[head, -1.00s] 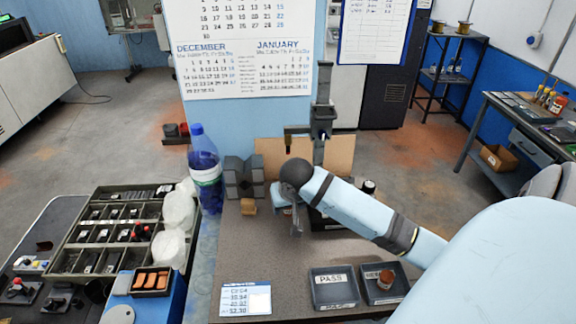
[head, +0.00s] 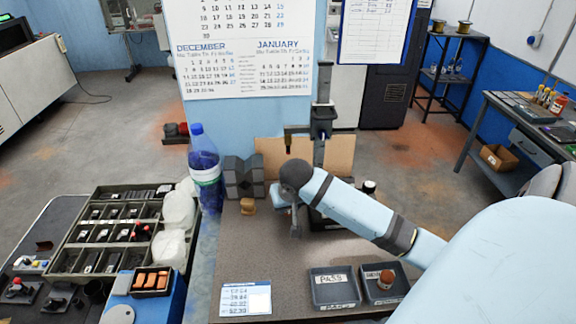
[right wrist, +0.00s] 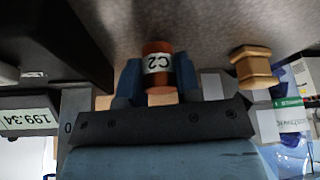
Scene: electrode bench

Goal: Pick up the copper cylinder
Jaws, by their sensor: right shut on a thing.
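The copper cylinder (right wrist: 158,58), with a white label reading C2, sits between the two blue fingers of my right gripper (right wrist: 158,82) in the right wrist view. The fingers are shut on its sides. In the head view my right gripper (head: 296,220) is over the bench near the dark measuring stand, largely hidden by my own wrist, and the held cylinder cannot be made out there. Another copper-coloured cylinder (head: 386,278) with a label stands in the right-hand small tray (head: 376,296). My left gripper is not in view.
A brass hexagonal piece (right wrist: 254,66) stands beside my right gripper; it also shows in the head view (head: 248,206). Behind it are dark V-blocks (head: 244,176) and a blue bottle (head: 205,170). A PASS tray (head: 334,292) is in front. The bench middle is clear.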

